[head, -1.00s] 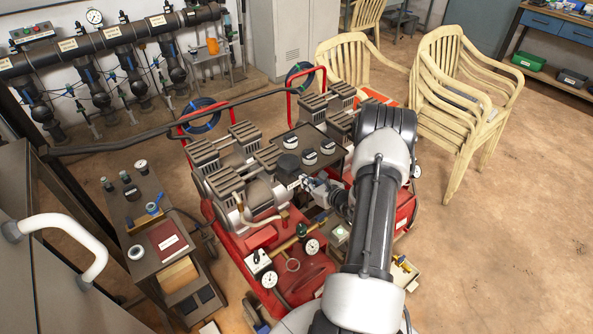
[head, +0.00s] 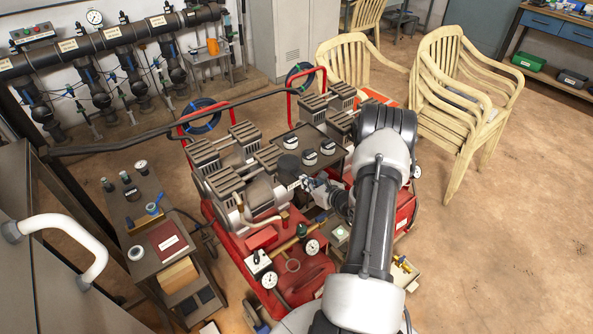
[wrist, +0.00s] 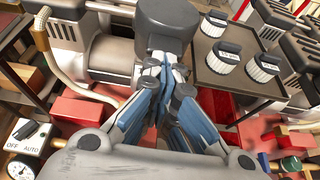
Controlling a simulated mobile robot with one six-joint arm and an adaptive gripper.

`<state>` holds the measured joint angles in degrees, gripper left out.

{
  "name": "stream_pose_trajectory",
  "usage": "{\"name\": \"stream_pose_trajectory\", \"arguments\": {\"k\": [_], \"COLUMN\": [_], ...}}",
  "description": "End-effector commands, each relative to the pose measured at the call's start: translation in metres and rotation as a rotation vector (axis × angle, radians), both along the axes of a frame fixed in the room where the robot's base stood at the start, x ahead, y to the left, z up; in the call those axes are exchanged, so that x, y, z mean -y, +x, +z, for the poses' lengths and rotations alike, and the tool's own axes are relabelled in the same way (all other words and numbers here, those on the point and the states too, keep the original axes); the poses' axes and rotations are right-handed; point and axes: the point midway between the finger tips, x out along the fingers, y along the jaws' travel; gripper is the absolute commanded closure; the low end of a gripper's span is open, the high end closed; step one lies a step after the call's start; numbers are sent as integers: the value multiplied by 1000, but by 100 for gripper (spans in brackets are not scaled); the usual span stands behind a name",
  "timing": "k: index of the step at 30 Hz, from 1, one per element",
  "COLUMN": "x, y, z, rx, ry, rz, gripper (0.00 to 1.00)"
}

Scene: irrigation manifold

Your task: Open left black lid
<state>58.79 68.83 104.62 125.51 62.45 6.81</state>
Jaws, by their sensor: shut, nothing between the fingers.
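A dark grey-black cylindrical lid (head: 289,165) sits on the left compressor unit, left of the tray in the head view. In the wrist view the lid (wrist: 167,24) is at top centre, just beyond my fingertips. My gripper (wrist: 166,66) is shut and empty, with its blue-grey fingers together at the lid's near lower side. I cannot tell whether they touch it. In the head view my gripper (head: 309,184) is just right of and below the lid, partly hidden by my arm. What lies under the lid is hidden.
A dark tray (wrist: 215,100) right of the lid carries three black-topped white ribbed pieces (wrist: 223,57). A beige hose (wrist: 45,60) curves at left. Gauges and a switch box (head: 260,263) are in front. A side table (head: 140,205) stands left; stacked chairs (head: 455,110) stand right.

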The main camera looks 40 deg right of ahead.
Motion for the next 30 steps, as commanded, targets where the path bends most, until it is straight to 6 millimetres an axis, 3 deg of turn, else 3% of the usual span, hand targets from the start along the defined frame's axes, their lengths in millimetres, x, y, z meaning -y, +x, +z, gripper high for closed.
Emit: {"name": "stream_pose_trajectory", "arguments": {"k": [1, 15, 30], "x": [1, 2, 1], "y": [14, 18, 19], "z": [5, 32, 48], "rx": [11, 22, 7], "ry": [-20, -23, -22], "rz": [14, 14, 15], "gripper": [100, 100, 100]}}
